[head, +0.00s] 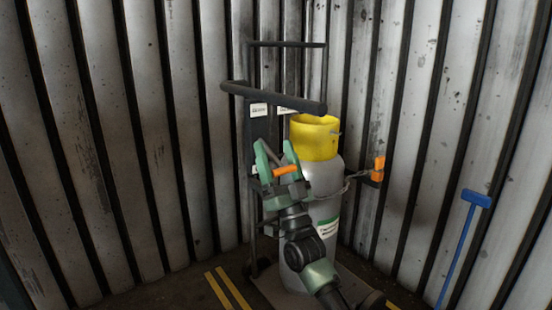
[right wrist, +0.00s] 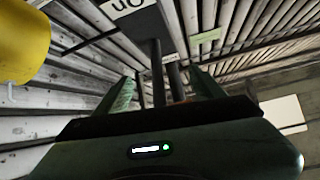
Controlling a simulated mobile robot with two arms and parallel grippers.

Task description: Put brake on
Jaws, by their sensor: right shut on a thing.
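A trolley (head: 249,135) with a thick dark push bar (head: 290,102) carries a grey-white cylinder (head: 325,178) with a yellow collar (head: 314,140). My right gripper (head: 277,153) is up against the trolley's upright, left of the cylinder and below the push bar. An orange part (head: 286,169) shows at its fingers, probably the brake lever's grip. In the right wrist view dark bars (right wrist: 158,75) stand between the fingers (right wrist: 160,95). The fingers are shut on the lever, but the contact is mostly hidden. My left gripper is not in view.
A chain (head: 340,190) crosses the cylinder toward an orange piece (head: 378,165) on its right. A blue T-shaped tool (head: 475,200) leans at the right wall. Corrugated metal walls close behind. Yellow lines (head: 232,290) mark the floor. The yellow collar (right wrist: 22,45) is near the wrist camera.

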